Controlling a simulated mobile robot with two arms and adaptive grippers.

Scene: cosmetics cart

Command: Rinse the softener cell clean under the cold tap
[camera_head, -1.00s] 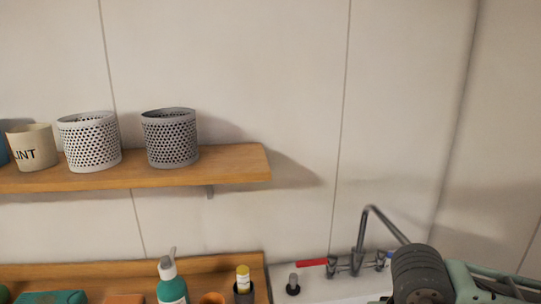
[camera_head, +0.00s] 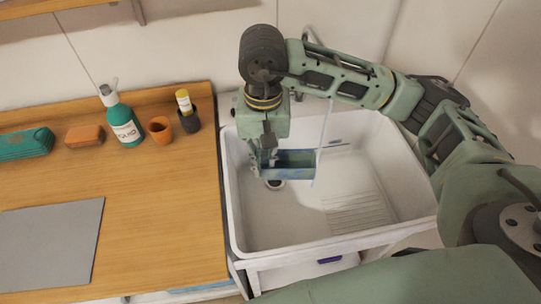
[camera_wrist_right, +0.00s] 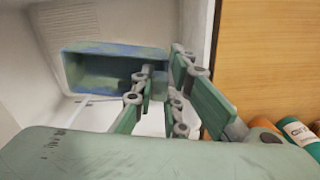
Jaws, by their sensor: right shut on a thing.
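The softener cell (camera_head: 292,164) is an open grey-green box with blue smears on its walls and rim. It also shows in the right wrist view (camera_wrist_right: 112,52), its open side facing the camera. My right gripper (camera_head: 266,158) is shut on its left end and holds it over the white sink (camera_head: 231,190). A thin pale water stream (camera_head: 323,138) falls by the cell's right end; I cannot tell whether it enters the cell. The tap (camera_head: 309,37) is mostly hidden behind my right arm. My left gripper is not in view.
Left of the sink is a wooden counter (camera_head: 150,215) with a green pump bottle (camera_head: 122,122), an orange cup (camera_head: 160,130), a dark holder (camera_head: 190,122) with a yellow-capped tube, an orange block (camera_head: 85,135) and a grey mat (camera_head: 50,245). The sink has a drain (camera_head: 275,184).

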